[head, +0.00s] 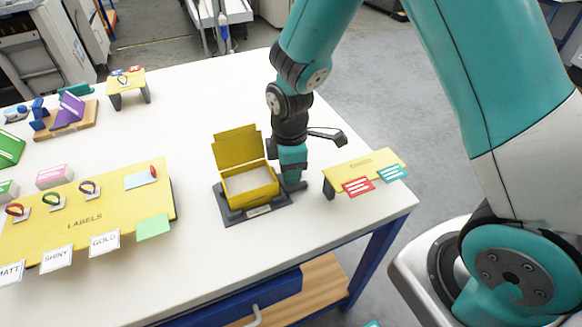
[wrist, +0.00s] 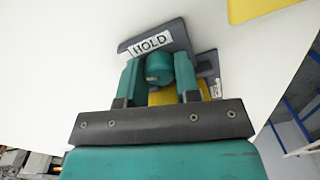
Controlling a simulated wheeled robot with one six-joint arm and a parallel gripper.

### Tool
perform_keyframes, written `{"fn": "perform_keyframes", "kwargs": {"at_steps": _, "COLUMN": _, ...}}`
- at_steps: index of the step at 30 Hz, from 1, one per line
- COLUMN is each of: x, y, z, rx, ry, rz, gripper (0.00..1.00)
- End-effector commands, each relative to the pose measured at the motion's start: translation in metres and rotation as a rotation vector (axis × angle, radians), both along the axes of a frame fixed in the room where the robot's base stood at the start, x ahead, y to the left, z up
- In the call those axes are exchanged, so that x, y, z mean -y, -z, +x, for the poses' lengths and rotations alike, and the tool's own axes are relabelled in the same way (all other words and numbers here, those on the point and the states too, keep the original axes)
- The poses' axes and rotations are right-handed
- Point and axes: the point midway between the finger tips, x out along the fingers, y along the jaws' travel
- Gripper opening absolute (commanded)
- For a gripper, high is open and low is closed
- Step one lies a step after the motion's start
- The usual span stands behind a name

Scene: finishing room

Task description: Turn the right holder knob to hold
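A yellow open-lidded box (head: 225,155) stands in a dark holder base (head: 232,217) near the table's front edge. My gripper (head: 293,184) points down just right of the box, at the base's right end. In the wrist view, a round teal knob (wrist: 159,66) lies between the fingertips of my gripper (wrist: 159,75). Both fingers appear to touch its sides, so it looks shut on the knob. A HOLD label (wrist: 151,43) shows on the dark plate beyond the knob. In the head view the knob is hidden by my gripper.
A small yellow stand (head: 360,165) with red and green tags is close to the right of my gripper. A yellow LABELS board (head: 88,235) with cards and rings lies at left. White table is clear behind the box.

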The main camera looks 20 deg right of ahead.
Motion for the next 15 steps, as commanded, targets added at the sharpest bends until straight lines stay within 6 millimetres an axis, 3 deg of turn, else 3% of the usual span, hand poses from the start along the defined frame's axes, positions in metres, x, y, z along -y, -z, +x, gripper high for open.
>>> {"fn": "perform_keyframes", "kwargs": {"at_steps": 1, "x": 0.0000, "y": -0.0001, "z": 0.0000, "rx": 0.000, "ry": 0.000, "rz": 0.000, "gripper": 0.19}}
{"fn": "perform_keyframes", "kwargs": {"at_steps": 3, "x": 0.0000, "y": -0.0002, "z": 0.0000, "rx": 0.000, "ry": 0.000, "rz": 0.000, "gripper": 0.07}}
{"fn": "perform_keyframes", "kwargs": {"at_steps": 15, "x": 0.0000, "y": -0.0005, "z": 0.0002, "rx": 0.000, "ry": 0.134, "rz": 0.001, "gripper": 0.07}}
